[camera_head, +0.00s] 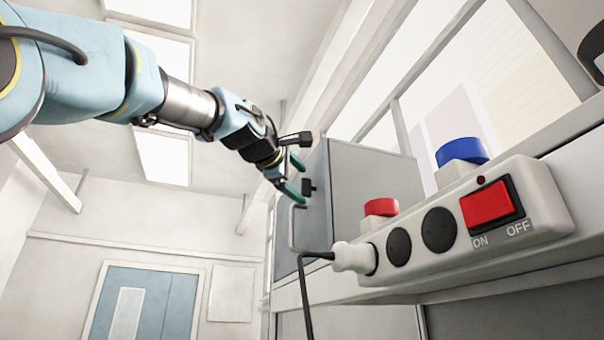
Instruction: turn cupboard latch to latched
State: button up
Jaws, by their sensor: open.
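The cupboard (375,190) is a grey box standing on the worktop, right of the picture's middle. Its door faces left and carries a metal bar handle (292,230). A small black latch (308,187) sits on the door's upper part, near the gripper. My gripper (294,178) has green fingers and is at the latch, its fingers apart, one above and one below. I cannot tell from this view whether the fingers touch the latch or which way it is turned. My arm reaches in from the upper left.
A white power strip (410,262) with a red rocker switch (487,203), plug (354,257) and black cable fills the right foreground. A red-topped block (380,207) and a blue-topped block (461,152) stand behind it. A blue door (140,303) is far left. Space left of the cupboard is open.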

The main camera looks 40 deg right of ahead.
jog(key=shift+p+x, duration=0.9)
jog(key=shift+x, duration=0.15)
jog(key=shift+c, duration=0.2)
jog(key=c, duration=1.3)
